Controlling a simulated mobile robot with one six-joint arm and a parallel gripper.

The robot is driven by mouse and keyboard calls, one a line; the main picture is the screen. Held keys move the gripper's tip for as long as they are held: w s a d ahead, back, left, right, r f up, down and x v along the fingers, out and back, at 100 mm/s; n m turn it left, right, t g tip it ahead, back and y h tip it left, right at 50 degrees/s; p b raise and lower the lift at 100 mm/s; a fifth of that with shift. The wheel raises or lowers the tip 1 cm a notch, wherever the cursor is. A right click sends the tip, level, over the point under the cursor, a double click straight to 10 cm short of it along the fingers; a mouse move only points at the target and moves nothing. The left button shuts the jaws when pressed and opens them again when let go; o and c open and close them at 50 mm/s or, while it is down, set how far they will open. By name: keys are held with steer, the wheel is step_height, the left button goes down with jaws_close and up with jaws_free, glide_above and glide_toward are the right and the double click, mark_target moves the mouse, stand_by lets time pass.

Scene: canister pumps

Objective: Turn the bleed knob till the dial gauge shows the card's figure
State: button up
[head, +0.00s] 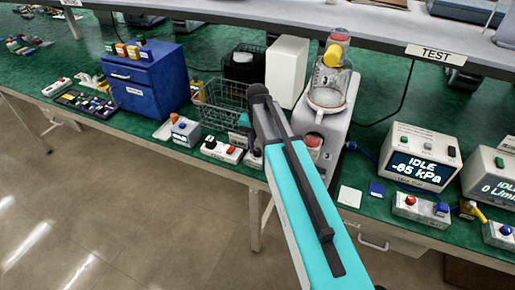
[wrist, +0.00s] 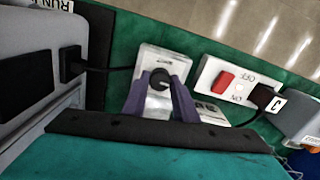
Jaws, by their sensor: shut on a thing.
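My gripper (wrist: 161,98) has its two purple fingers closed around a small round black knob (wrist: 159,78) on a pale box (wrist: 152,58) in the wrist view. I cannot read the label on that box. In the head view my arm hides most of the gripper and the knob; part of a pale box shows below it. A canister pump (head: 325,98) with a clear jar and yellow cap stands right of my arm. No dial gauge face is readable in either view. A small white card (head: 349,196) lies on the bench right of my arm; no figure on it can be read.
A white switch box (wrist: 235,82) with a red rocker marked OFF and ON sits beside the knob's box, with a black plug marked C. A wire basket (head: 222,102) and blue drawer cabinet (head: 150,85) stand left.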

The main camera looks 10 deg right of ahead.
mark_target(257, 150)
steer(key=shift+m, duration=0.3)
steer(key=o, duration=1.1)
steer(key=shift+c, duration=0.2)
steer(key=shift+r, duration=0.2)
step_height(257, 150, up, 13)
steer(key=b, duration=0.3)
steer(key=shift+r, duration=0.2)
